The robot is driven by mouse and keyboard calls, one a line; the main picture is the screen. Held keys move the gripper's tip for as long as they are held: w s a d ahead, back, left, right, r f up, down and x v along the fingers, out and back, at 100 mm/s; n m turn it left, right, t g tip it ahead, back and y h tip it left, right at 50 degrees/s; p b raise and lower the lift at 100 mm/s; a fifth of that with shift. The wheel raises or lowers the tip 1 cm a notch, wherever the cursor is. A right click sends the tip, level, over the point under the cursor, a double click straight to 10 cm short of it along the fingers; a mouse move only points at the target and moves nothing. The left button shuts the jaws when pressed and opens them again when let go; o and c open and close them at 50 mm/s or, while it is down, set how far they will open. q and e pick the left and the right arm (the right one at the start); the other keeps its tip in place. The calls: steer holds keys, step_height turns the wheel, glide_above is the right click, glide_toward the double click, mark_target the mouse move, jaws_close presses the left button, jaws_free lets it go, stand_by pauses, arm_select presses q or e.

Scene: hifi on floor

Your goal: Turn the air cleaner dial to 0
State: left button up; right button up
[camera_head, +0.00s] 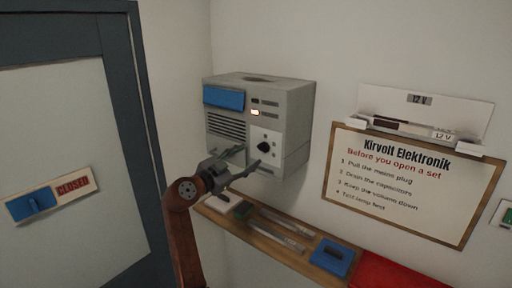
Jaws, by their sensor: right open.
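The dial's exact setting is too small to read. My right gripper (244,164) is open and empty, just below and left of the dial, with its fingers pointing toward the box front. I cannot tell whether a finger touches the box. My left gripper is not in view.
A wooden shelf (265,239) below holds tools and a blue item (335,257); a red surface (393,272) lies to its right. A framed sign (409,184) and a 12 V holder (425,112) are on the right wall. A door (65,120) with a closed sign stands left.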

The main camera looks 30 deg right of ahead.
mark_target(261, 149)
steer(key=p+x, duration=0.2)
steer(key=x, duration=0.3)
steer(key=shift+d, duration=0.4)
steer(key=shift+w+d, duration=0.25)
steer(key=shift+d, duration=0.15)
steer(key=shift+c, duration=0.7)
steer(key=c, duration=1)
